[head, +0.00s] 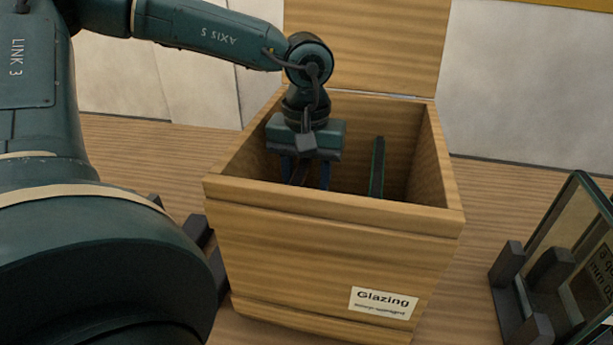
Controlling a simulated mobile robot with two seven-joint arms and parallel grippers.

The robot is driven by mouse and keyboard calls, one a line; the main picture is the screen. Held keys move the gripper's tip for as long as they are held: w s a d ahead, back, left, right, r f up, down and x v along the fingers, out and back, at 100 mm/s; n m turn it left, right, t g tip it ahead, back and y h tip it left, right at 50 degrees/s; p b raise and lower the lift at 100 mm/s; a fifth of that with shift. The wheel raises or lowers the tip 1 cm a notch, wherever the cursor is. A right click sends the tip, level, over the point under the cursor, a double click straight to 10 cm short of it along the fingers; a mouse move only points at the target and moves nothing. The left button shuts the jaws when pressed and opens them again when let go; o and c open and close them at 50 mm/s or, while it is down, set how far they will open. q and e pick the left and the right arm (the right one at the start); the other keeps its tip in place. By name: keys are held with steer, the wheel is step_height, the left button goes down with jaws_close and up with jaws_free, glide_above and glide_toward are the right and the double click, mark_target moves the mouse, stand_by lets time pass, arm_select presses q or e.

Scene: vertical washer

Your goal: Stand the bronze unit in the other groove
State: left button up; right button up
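The arm from the left reaches over the open wooden crate (325,240), marked "Glazing". My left gripper (306,180) points down inside it, with its two blue fingers apart and their tips partly hidden behind the front wall. A thin, dark reddish-brown strip shows between the fingers; it may be the edge of the bronze unit, but I cannot tell. A thin pane (377,168) with a teal-green edge stands upright in the crate, to the right of the gripper and apart from it. The crate's floor and grooves are hidden. My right gripper is not in view.
The crate's lid (366,45) stands open at the back. At the right, a dark slotted rack (510,265) holds upright glass (567,225), cut off by the frame. Dark blocks (199,231) show left of the crate, partly behind my arm. Bare tabletop (500,190) lies right of the crate.

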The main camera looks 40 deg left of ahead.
arm_select(q)
step_height(320, 180, up, 13)
steer(key=shift+r+p, duration=0.1)
steer(key=shift+p, duration=0.25)
stand_by(0.3)
